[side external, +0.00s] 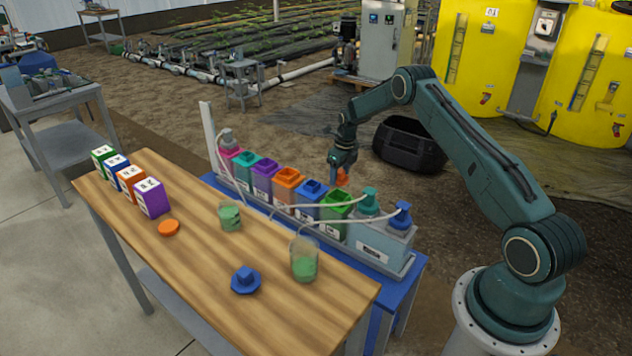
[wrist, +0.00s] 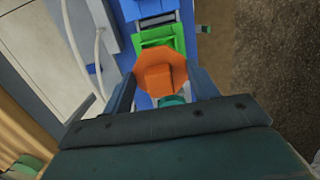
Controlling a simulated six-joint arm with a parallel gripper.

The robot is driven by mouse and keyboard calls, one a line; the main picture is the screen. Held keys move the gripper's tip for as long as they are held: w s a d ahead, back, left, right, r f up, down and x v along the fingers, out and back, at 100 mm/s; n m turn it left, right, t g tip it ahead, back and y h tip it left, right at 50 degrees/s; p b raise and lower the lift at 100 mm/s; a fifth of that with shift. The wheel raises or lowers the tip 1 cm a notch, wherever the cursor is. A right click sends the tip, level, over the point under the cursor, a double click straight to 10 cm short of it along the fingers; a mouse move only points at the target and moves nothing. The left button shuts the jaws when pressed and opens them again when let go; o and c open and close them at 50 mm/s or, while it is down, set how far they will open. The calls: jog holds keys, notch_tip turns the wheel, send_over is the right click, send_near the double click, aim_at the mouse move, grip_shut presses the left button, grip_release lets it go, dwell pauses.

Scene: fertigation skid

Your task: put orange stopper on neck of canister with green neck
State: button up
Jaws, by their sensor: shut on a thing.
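My gripper (side external: 342,160) is shut on the orange stopper (side external: 341,177) and holds it in the air above the row of canisters. In the wrist view the stopper (wrist: 160,72) sits between the two fingers of my gripper (wrist: 162,88), its octagonal top facing the camera. The canister with the green neck (side external: 334,222) stands in the row below the stopper, between a blue-necked one and a teal-capped one. Its open green neck (side external: 337,198) shows in the side view. In the wrist view, the stopper partly covers the green canister top (wrist: 158,32).
Beside it stand a blue-necked canister (side external: 307,203) and a teal cap (side external: 368,200) with a hose. Pale hoses cross in front of the row.

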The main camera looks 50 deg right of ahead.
jog(key=shift+f, duration=2.9)
jog(key=o, duration=1)
jog(key=shift+r, duration=0.1)
jog(key=r, duration=0.4)
jog(key=s+r, duration=0.1)
jog(key=r, duration=0.8)
jog(key=shift+s+r, duration=0.25)
jog(key=shift+s, duration=0.1)
